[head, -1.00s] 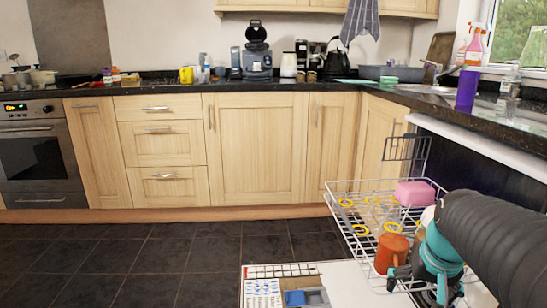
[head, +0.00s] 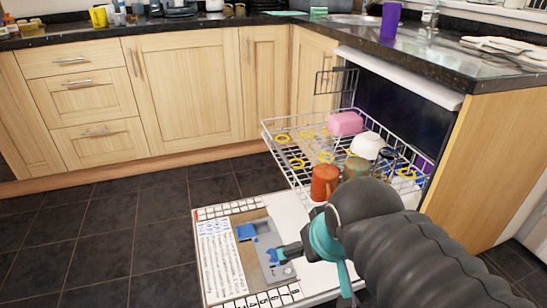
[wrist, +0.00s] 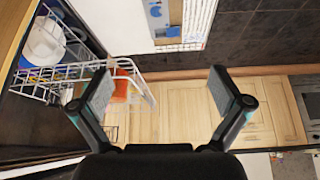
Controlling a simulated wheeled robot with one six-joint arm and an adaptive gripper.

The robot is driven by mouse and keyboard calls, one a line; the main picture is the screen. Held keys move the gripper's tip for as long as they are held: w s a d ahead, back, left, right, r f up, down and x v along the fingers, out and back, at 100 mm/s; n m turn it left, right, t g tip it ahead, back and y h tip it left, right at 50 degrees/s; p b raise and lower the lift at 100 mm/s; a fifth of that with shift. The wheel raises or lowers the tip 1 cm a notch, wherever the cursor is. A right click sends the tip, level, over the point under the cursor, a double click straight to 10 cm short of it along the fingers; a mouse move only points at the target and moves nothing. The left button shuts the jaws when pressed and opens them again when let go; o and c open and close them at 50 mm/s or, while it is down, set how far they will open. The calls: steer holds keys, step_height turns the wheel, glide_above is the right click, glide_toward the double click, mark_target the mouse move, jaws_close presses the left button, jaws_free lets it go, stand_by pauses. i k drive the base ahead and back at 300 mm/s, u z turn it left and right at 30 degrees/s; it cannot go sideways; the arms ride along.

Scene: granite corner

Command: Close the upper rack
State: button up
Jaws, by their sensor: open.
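The upper rack (head: 281,163) is a white wire basket pulled out of the dishwasher, above its open door (head: 235,290). It holds an orange mug (head: 324,182), a pink container (head: 345,124), a white bowl (head: 367,146), a greenish cup (head: 355,167) and several yellow rings. My gripper (head: 310,278) is open and empty, in front of the rack and over the door; my arm hides part of the rack's near right side. In the wrist view my gripper (wrist: 167,95) has its fingers wide apart. The rack (wrist: 62,72) is there at the left, with its corner near the left finger.
A wooden side panel (head: 490,160) bounds the dishwasher on the right. The tiled floor (head: 100,240) left of the door is clear.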

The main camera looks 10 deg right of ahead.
mark_target(337, 157)
steer(key=z, duration=3)
steer(key=i, duration=0.65)
steer(key=u, duration=3.2)
steer(key=i, duration=0.5)
steer(key=z, duration=0.05)
